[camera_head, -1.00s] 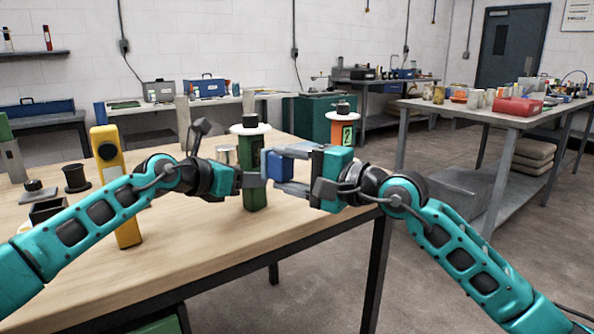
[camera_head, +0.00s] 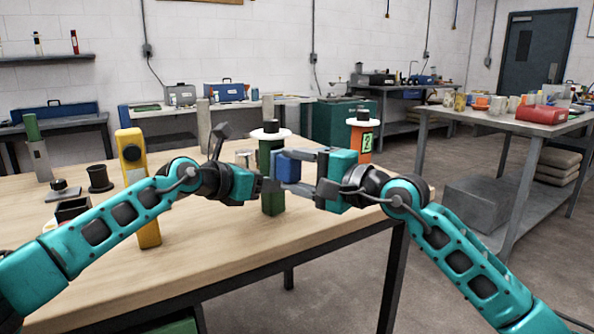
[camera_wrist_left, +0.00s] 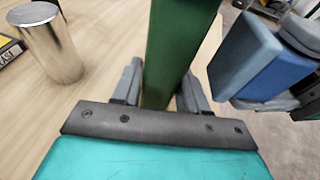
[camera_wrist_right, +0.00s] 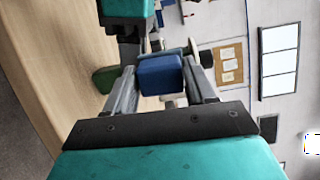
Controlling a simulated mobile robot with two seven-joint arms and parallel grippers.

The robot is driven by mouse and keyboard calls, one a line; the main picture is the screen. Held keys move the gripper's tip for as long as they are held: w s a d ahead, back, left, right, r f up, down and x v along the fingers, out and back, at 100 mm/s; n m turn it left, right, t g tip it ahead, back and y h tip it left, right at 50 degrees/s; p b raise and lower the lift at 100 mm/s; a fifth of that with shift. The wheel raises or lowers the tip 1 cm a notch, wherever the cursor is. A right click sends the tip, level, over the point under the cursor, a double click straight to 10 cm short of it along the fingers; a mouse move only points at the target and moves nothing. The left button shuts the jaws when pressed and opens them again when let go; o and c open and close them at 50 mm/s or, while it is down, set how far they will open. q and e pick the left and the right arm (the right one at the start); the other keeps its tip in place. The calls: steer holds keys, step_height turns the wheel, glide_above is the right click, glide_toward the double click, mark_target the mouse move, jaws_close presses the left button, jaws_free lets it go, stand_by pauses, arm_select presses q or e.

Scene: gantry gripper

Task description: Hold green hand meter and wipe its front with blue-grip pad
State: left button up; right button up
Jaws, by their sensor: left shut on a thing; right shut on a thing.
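The green hand meter (camera_head: 272,200) stands upright above the front part of the wooden bench, with a dark top part in the head view. My left gripper (camera_head: 268,185) is shut around it; the left wrist view shows its green body (camera_wrist_left: 172,55) between the fingers (camera_wrist_left: 160,88). The blue-grip pad (camera_head: 287,167) is in my right gripper (camera_head: 298,172), just right of the meter. In the right wrist view its blue grip (camera_wrist_right: 160,75) sits between the fingers. In the left wrist view, the pad's grey-blue face (camera_wrist_left: 243,50) is turned to the meter, with a small gap apparent.
A yellow instrument (camera_head: 148,225) stands left of my left gripper. A metal cylinder (camera_wrist_left: 52,45) stands on the bench (camera_head: 200,265). Dark fixtures (camera_head: 100,180) are at the left. The bench's front middle is clear.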

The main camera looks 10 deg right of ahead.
steer(key=shift+w+a, duration=0.1)
steer(key=shift+w, duration=0.05)
steer(key=shift+w+a, duration=0.2)
steer(key=shift+w, duration=0.05)
stand_by(1.4)
